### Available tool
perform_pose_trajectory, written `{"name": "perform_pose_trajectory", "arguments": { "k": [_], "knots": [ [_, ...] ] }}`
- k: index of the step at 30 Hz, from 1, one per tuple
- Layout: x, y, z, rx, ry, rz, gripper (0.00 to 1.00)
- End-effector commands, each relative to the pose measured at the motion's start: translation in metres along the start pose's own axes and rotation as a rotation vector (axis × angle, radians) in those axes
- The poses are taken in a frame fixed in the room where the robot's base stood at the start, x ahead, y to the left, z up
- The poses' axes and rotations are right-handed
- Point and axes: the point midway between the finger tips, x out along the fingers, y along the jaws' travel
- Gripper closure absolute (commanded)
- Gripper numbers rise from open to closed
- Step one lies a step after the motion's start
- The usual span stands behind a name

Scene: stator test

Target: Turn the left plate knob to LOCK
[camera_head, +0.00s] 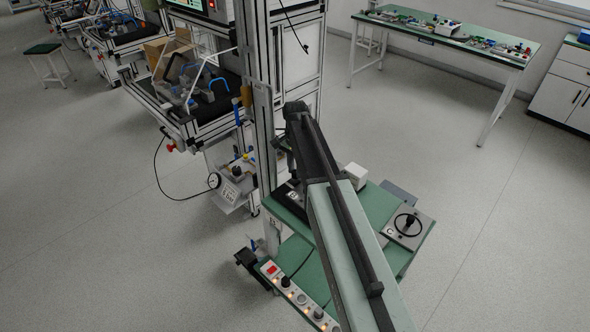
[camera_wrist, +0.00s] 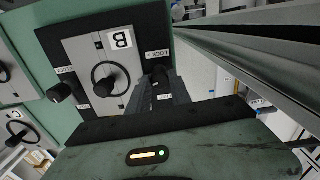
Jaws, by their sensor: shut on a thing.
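A black plate (camera_wrist: 158,29) carries a grey panel with a label B that reads upside down and a round black handwheel (camera_wrist: 108,79). One dark plate knob (camera_wrist: 159,72) is at the panel's right in the wrist view, between labels; the one above it reads LOCK. A second knob (camera_wrist: 60,92) is at the panel's left. My gripper (camera_wrist: 163,82) is shut on the right-hand knob in this picture, which is the one at its fingertips. The fingers partly hide that knob, so its pointing direction is unclear. In the head view my arm covers most of this plate.
In the head view, a similar handwheel panel (camera_head: 408,223) is at the right of the green bench (camera_head: 372,212), and a white box (camera_head: 355,176) stands behind. A metal upright (camera_head: 262,140) rises close to the left of my arm. A lower control strip (camera_head: 301,299) has knobs and lamps.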

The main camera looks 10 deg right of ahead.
Motion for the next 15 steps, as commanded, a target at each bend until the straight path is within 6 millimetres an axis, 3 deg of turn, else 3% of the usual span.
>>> {"name": "perform_pose_trajectory", "arguments": {
  "k": [15],
  "knots": [
    [0.0, 0.0001, 0.0001, 0.257, -0.001, 0.0, 1.0]
  ]
}}
